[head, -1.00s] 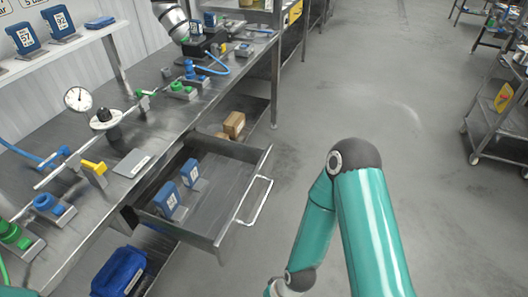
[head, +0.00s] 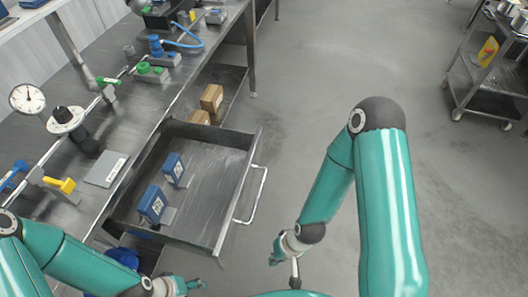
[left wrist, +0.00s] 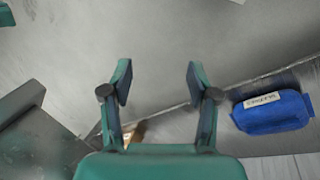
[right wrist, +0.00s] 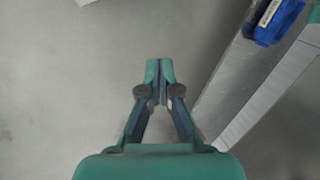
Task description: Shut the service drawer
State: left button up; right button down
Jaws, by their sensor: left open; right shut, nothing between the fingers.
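The service drawer (head: 193,232) is pulled out from under the steel workbench, in the middle of the head view. Its bar handle (head: 262,187) is on the front panel, facing right. Two blue labelled blocks (head: 152,203) stand inside. My right gripper (right wrist: 158,68) is shut and empty; in the head view it is low, right of the handle and apart from it. My left gripper (left wrist: 158,80) is open with nothing between its fingers; in the head view it shows only partly, at the bottom edge below the drawer.
The workbench (head: 104,170) carries a gauge, valves and fittings. Cardboard boxes (head: 212,98) sit on the lower shelf behind the drawer. A blue case (left wrist: 270,113) lies near my left gripper. A wheeled cart (head: 490,85) stands far right. The floor (head: 310,90) right of the drawer is clear.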

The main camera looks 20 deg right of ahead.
pick_arm(q)
jog(key=o, duration=0.5)
jog(key=shift+r, duration=0.2)
pick_arm(e)
jog(key=w+d+r+m, duration=0.1)
jog(key=w+d+m, duration=0.4)
pick_arm(q)
jog(key=shift+o, duration=0.3)
jog(key=shift+r+p, duration=0.25)
jog(key=shift+p, duration=0.15)
pick_arm(e)
jog(key=m+t+y, duration=0.4)
jog(key=m, duration=1.3)
send_near(258, 155)
jog(key=s+d+r, duration=0.1)
jog(key=s+d, duration=0.2)
jog(key=d, duration=0.2)
jog(key=x, duration=0.3)
jog(key=r+p+x, duration=0.1)
jog(key=x, duration=0.3)
jog(key=w+a+p+x, duration=0.1)
jog(key=x, duration=0.2)
jog(key=shift+w+a, duration=0.15)
jog(key=shift+a, duration=0.1)
pick_arm(q)
jog(key=shift+r, duration=1.1)
pick_arm(e)
jog(key=shift+w+a+f, duration=0.15)
jog(key=shift+w+a, duration=0.2)
jog(key=shift+a, duration=0.15)
